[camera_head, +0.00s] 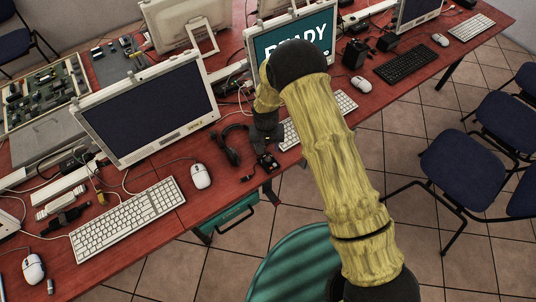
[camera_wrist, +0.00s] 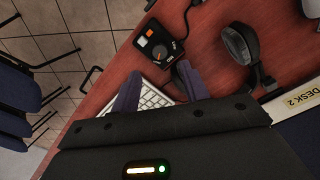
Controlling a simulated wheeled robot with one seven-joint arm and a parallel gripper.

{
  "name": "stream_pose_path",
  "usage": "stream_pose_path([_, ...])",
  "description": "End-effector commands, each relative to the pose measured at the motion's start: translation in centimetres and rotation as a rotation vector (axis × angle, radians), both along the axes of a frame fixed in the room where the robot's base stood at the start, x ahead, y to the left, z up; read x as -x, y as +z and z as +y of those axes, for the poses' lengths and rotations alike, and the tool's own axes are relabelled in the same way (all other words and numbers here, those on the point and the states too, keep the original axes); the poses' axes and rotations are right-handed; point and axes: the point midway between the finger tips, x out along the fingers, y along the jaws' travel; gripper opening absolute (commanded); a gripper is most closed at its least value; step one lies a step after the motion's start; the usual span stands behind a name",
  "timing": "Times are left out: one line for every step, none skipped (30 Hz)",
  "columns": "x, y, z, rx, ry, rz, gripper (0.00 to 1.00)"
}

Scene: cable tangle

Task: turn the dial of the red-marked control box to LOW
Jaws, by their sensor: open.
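The dial's setting is too small to read. The box also shows in the head view (camera_head: 267,162), just below my gripper (camera_head: 267,143). In the wrist view my gripper (camera_wrist: 157,78) has its two dark fingers apart with nothing held. The box lies beyond the fingertips, and I see no contact.
A black headset (camera_wrist: 243,45) lies right of the box in the wrist view. A white keyboard (camera_wrist: 153,97) shows between the fingers. Monitors, including one reading READY (camera_head: 293,38), stand behind on the red desk (camera_head: 225,183). Blue chairs (camera_head: 462,160) stand at right.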

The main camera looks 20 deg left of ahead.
Motion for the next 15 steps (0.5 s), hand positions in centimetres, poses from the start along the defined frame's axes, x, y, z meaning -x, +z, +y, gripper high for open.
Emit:
stream_pose_path([0.1, -0.7, -0.1, 0.002, 0.000, 0.003, 0.45])
stream_pose_path([0.1, -1.2, -0.1, 0.003, 0.000, 0.003, 0.45])
stream_pose_path([0.1, -1.7, -0.1, 0.002, 0.000, 0.003, 0.45])
stream_pose_path([0.0, -2.2, -0.1, 0.002, 0.000, 0.003, 0.45])
stream_pose_path([0.0, -2.6, -0.1, 0.002, 0.000, 0.002, 0.45])
stream_pose_path([0.1, -3.2, -0.2, 0.002, 0.000, 0.003, 0.45])
stream_pose_path([0.0, -3.6, -0.2, 0.002, 0.000, 0.003, 0.45])
stream_pose_path([0.1, -4.0, -0.2, 0.002, 0.000, 0.003, 0.45])
stream_pose_path([0.1, -4.6, -0.2, 0.002, 0.000, 0.003, 0.45])
stream_pose_path([0.0, -5.0, -0.2, 0.002, 0.000, 0.002, 0.45])
stream_pose_path([0.0, -5.3, -0.2, 0.002, 0.000, 0.002, 0.45])
stream_pose_path([0.0, -5.8, -0.2, 0.001, 0.000, 0.001, 0.45])
stream_pose_path([0.0, -6.1, -0.2, 0.002, 0.000, 0.002, 0.45])
stream_pose_path([0.0, -6.4, -0.2, 0.002, 0.000, 0.002, 0.45])
stream_pose_path([0.0, -6.6, -0.2, 0.001, -0.001, 0.001, 0.45])
